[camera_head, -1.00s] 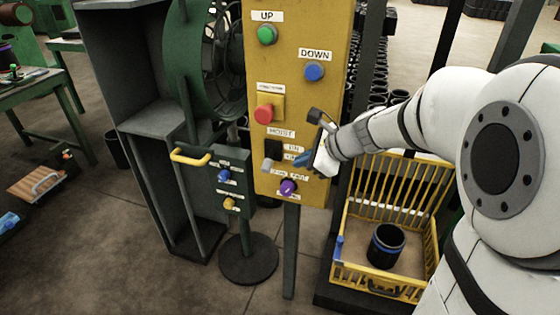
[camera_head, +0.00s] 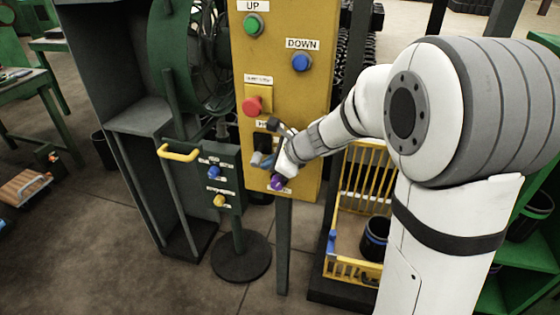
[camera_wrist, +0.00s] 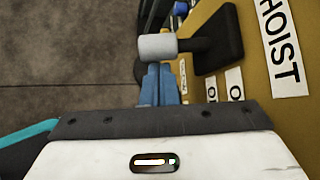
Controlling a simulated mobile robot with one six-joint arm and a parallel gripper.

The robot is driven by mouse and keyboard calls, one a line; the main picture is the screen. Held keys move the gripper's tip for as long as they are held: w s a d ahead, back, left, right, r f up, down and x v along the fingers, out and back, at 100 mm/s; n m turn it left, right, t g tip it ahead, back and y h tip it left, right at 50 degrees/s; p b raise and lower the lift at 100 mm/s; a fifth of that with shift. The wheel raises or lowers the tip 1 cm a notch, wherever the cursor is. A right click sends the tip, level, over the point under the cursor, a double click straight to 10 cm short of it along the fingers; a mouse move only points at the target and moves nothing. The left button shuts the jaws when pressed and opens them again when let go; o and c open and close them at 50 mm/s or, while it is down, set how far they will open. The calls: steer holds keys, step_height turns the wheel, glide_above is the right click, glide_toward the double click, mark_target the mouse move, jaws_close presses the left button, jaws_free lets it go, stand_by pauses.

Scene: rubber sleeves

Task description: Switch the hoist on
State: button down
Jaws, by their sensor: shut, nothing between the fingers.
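The hoist switch is a black plate (camera_wrist: 220,40) with a pale grey lever knob (camera_wrist: 172,46) under the HOIST label (camera_wrist: 280,45) on the yellow panel (camera_head: 312,110). In the head view the lever (camera_head: 256,159) juts out at the plate's lower end. My gripper (camera_wrist: 160,68) is shut and empty. Its blue fingertips are right at the knob's side, and I cannot tell if they touch it. In the head view my wrist covers the panel's lower right and partly hides the labels beside the switch.
A purple knob (camera_head: 277,183) sits just below my gripper. A red button (camera_head: 252,105), green button (camera_head: 253,25) and blue button (camera_head: 301,62) are higher on the panel. A green control box (camera_head: 222,168) with a yellow handle stands left. A yellow crate (camera_head: 358,190) stands right.

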steer(key=shift+w+a+f, duration=0.1)
steer(key=shift+a+f, duration=0.05)
steer(key=shift+f, duration=0.05)
steer(key=shift+r+p, duration=0.3)
steer(key=shift+p, duration=0.4)
